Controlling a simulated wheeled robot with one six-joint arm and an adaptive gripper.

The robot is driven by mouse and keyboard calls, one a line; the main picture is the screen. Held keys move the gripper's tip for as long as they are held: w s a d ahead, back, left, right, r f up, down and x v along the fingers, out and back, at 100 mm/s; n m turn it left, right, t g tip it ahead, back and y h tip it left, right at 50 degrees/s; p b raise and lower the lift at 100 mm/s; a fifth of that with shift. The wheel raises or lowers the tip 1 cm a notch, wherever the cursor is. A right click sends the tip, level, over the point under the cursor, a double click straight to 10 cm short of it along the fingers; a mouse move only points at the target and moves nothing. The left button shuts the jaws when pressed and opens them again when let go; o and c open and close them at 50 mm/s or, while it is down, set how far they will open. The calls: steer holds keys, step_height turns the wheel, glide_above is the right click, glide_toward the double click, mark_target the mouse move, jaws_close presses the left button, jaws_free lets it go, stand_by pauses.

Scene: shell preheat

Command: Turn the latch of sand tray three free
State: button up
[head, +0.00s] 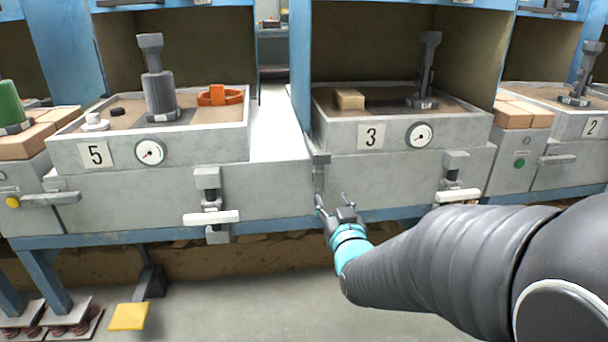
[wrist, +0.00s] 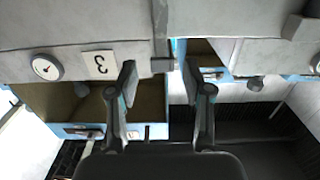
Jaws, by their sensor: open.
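Sand tray three (head: 345,135) is a grey box with a "3" plate and a dial; it also shows upside down in the wrist view (wrist: 80,35). A grey metal latch (head: 319,175) hangs down at its left front corner. In the wrist view the latch (wrist: 162,66) appears between the two fingertips. My gripper (head: 333,203) is open and empty, just below and right of the latch's lower end in the head view. Its fingers also show in the wrist view (wrist: 160,78). I cannot tell whether a finger touches the latch.
Tray five (head: 210,145) stands left, with a white-handled clamp (head: 211,217) below. Tray two (head: 575,125) stands right. Another white-handled clamp (head: 458,195) sits at the right under tray three. A yellow pedal (head: 129,316) is near the floor.

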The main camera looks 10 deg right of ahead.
mark_target(320, 173)
steer(key=w+p, duration=0.1)
steer(key=w, duration=1.3)
jaws_close()
